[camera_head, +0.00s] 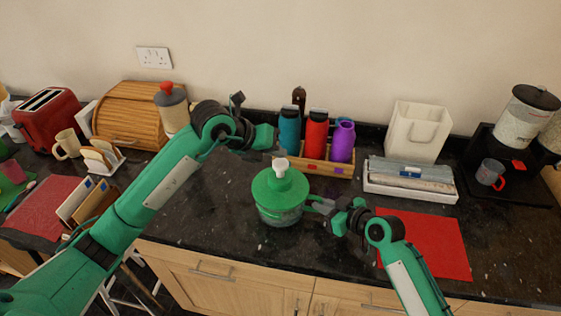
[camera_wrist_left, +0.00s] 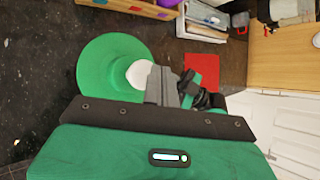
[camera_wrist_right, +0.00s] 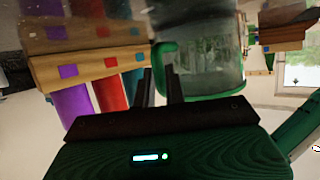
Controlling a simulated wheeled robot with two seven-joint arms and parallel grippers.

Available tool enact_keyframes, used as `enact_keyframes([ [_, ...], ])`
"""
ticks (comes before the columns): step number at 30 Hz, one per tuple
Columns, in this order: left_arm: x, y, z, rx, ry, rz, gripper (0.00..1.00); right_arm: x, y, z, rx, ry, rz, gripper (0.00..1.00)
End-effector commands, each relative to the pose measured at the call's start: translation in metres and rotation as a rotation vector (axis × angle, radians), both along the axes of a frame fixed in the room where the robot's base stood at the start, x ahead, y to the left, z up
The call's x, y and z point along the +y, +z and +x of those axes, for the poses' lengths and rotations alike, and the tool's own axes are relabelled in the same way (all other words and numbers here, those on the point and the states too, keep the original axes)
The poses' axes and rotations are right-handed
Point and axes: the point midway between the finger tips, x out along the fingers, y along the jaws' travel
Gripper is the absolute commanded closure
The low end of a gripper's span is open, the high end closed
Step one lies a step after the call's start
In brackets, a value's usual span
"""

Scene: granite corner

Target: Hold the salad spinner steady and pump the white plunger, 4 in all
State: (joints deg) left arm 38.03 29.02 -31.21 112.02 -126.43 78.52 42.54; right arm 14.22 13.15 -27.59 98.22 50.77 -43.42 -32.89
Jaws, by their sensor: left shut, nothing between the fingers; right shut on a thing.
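The salad spinner (camera_head: 278,195) stands on the dark counter, with a green lid and a clear bowl. Its white plunger (camera_head: 281,165) sticks up from the middle of the lid. My left gripper (camera_head: 275,146) is shut and empty, above and close to the plunger. In the left wrist view its closed fingers (camera_wrist_left: 168,86) overlap the edge of the white plunger knob (camera_wrist_left: 139,73); I cannot tell whether they touch. My right gripper (camera_head: 318,206) is shut on the spinner's green side handle (camera_wrist_right: 162,58). The clear bowl (camera_wrist_right: 212,62) shows beside its fingers in the right wrist view.
A wooden rack (camera_head: 315,167) with several coloured bottles stands behind the spinner. A white tray (camera_head: 410,190) and a red mat (camera_head: 433,245) lie to the right. A canister (camera_head: 172,112) and a bread box (camera_head: 130,115) stand behind my left arm.

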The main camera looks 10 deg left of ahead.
Motion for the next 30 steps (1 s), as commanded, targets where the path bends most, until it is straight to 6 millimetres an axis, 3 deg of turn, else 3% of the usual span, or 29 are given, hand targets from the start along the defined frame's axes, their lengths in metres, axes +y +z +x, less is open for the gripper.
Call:
enact_keyframes([
  [18, 0.0, 0.049, 0.0, -0.002, 0.0, -0.001, 1.0, 0.0, 0.0, 0.0, 0.0, 0.0, 0.0, 1.0],
  [30, 0.0, 0.05, 0.0, -0.001, 0.0, -0.001, 1.0, 0.0, 0.0, 0.0, 0.0, 0.0, 0.0, 1.0],
])
